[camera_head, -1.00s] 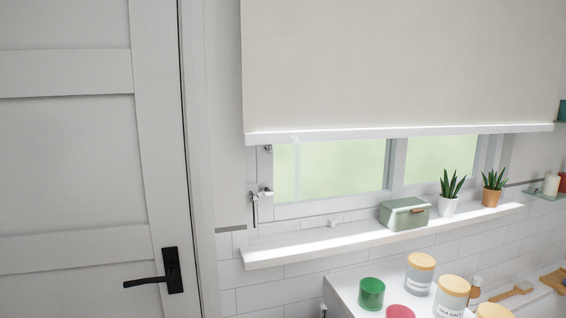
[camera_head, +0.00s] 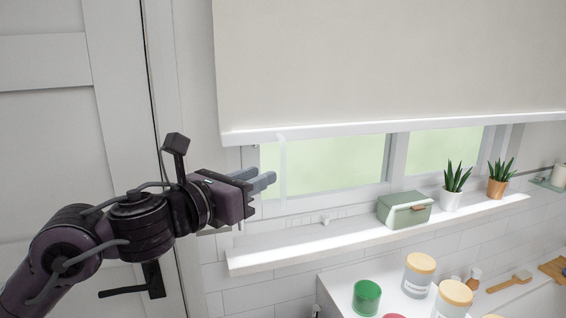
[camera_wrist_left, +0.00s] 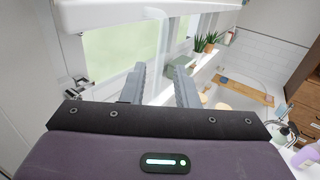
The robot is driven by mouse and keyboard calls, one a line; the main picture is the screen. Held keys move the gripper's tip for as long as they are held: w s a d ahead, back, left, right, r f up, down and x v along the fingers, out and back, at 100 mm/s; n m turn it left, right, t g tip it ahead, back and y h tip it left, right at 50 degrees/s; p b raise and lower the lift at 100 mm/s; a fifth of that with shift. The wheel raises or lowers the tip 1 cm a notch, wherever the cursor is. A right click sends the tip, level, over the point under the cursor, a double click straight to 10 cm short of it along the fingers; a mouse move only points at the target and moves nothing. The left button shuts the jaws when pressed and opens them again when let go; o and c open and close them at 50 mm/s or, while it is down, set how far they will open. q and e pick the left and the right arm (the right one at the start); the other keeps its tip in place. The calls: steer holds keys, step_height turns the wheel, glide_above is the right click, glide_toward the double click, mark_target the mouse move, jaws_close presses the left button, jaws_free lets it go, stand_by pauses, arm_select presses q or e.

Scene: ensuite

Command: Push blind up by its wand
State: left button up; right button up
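The cream roller blind (camera_head: 390,60) hangs partly lowered over the window, with a white bottom bar (camera_head: 390,127). A thin, pale, see-through wand (camera_head: 282,168) hangs from the bar near its left end. My left gripper (camera_head: 268,180) is just left of the wand and below the bar. In the left wrist view its two grey fingers (camera_wrist_left: 160,80) are apart with nothing clearly held between them, and the blind's bar (camera_wrist_left: 130,14) crosses the top. I cannot tell whether the fingertips touch the wand. My right gripper is not in view.
Below the window, a white ledge (camera_head: 300,247) carries a green box (camera_head: 404,209) and two potted plants (camera_head: 454,187). Jars, including a green one (camera_head: 367,297), stand on the counter lower right. A door with a black handle (camera_head: 130,288) is behind my arm.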

mark_target(281, 165)
arm_select(q)
steer(key=x, duration=0.2)
steer(key=p+x, duration=0.1)
steer(key=x, duration=0.1)
steer(key=p+x, duration=0.1)
steer(key=x, duration=0.2)
steer(key=shift+s+r, duration=0.1)
steer(key=shift+r, duration=0.15)
steer(key=shift+w+d+p, duration=0.25)
steer(key=shift+w+p, duration=0.1)
steer(key=shift+f, duration=0.1)
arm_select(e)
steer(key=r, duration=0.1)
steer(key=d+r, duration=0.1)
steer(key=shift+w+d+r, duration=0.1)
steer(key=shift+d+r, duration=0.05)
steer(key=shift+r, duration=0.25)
arm_select(q)
jaws_close()
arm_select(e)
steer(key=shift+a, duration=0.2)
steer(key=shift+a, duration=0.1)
